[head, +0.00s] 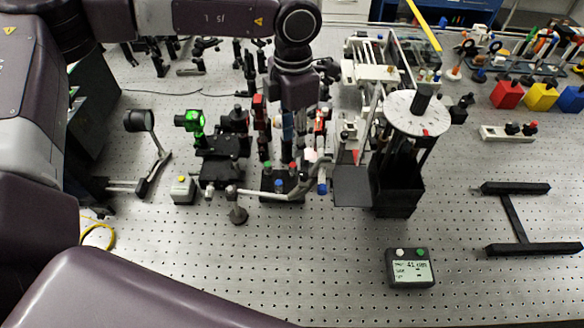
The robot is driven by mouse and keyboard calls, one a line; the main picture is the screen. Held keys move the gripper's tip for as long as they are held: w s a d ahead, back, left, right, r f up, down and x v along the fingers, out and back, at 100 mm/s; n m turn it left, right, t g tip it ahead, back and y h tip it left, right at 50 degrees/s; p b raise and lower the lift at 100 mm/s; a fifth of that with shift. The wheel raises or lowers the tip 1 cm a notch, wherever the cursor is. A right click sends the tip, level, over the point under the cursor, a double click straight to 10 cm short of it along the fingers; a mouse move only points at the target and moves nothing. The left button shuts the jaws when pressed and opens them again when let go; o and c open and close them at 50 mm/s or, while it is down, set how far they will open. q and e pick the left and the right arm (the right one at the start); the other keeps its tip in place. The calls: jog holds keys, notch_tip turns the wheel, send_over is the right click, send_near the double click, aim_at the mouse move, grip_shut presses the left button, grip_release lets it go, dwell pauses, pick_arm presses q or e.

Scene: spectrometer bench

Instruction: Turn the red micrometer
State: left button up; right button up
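My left gripper (296,142) hangs down over the middle of the optics bench, among small mounts. Its fingers blend into the parts behind them, so I cannot tell whether they are open or shut. Just below it, a small black stage (281,189) carries green, red and blue knobs; the red one (292,167) is on its right side. Another upright red part (259,108) stands left of the gripper, and more red shows on its right. I cannot tell which red part is the micrometer, or whether the gripper touches it. My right gripper is not in view.
A black tower with a round white disc (404,113) stands close to the right. Left are a black stage with a green-lit mount (190,121) and a lens arm (139,122). A small display box (411,268) sits in front. The front centre of the perforated bench is clear.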

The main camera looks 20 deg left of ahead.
aim_at(293, 165)
pick_arm(q)
jog(key=shift+f, duration=0.6)
notch_tip(293, 165, down, 7)
jog(key=shift+r+p, duration=0.2)
jog(key=shift+p, duration=1)
jog(key=shift+f, duration=0.4)
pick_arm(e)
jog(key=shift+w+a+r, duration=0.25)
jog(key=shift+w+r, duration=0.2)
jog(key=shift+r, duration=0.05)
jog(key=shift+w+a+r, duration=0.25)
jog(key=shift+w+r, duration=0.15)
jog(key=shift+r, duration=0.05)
pick_arm(q)
jog(key=c, duration=0.7)
grip_shut()
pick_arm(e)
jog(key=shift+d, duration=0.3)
